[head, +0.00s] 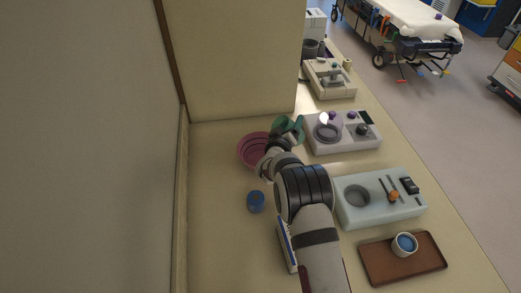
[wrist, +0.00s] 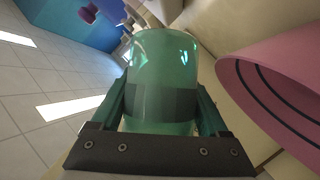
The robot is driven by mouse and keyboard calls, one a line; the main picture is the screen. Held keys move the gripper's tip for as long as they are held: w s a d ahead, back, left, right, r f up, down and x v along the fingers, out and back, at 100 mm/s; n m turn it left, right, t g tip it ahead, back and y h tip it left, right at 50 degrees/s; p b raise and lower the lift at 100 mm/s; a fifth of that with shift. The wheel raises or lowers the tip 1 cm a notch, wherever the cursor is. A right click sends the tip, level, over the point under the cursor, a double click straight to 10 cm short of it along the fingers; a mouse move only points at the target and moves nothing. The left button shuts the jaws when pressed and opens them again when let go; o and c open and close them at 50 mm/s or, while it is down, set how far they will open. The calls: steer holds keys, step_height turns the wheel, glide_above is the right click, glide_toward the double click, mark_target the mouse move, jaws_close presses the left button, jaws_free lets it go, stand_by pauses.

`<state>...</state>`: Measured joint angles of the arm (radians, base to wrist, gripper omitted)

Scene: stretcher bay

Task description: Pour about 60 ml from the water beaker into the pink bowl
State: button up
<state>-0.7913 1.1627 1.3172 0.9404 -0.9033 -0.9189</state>
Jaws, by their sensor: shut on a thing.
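The pink bowl (head: 243,151) stands on the counter, partly behind my wrist; its pink wall (wrist: 245,75) fills the right side of the wrist view. My gripper (head: 284,140) is shut on a green, see-through beaker (head: 290,126) at the bowl's right side. In the wrist view the beaker (wrist: 163,75) sits between the two fingers and looks apart from the bowl. No stream of water shows. I cannot make out the water level, the beaker's exact tilt, or the bowl's contents.
A small blue cup (head: 256,201) stands in front of the bowl. Devices line the right: a purple-trimmed one (head: 345,145) beside the beaker and a pale blue one (head: 375,211) nearer. A brown tray (head: 379,269) holds a white cup (head: 404,250). A wall (head: 230,60) rises behind the bowl.

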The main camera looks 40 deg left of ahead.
stand_by(0.7)
steer(key=shift+w+d+r+m, duration=0.1)
steer(key=shift+r+m, duration=0.15)
steer(key=shift+m, duration=0.05)
steer(key=shift+w+d+r+m+g+y+b, duration=0.3)
steer(key=shift+w+d+m+g, duration=0.2)
steer(key=shift+m+g, duration=0.25)
steer(key=shift+w+d+r+m+g+y+b, duration=0.25)
steer(key=shift+w+d+m+g+y, duration=0.2)
steer(key=shift+m+g, duration=0.3)
steer(key=shift+w+d+r+m+g+y+b, duration=0.3)
steer(key=shift+w+d+m+g, duration=0.25)
steer(key=shift+m, duration=0.25)
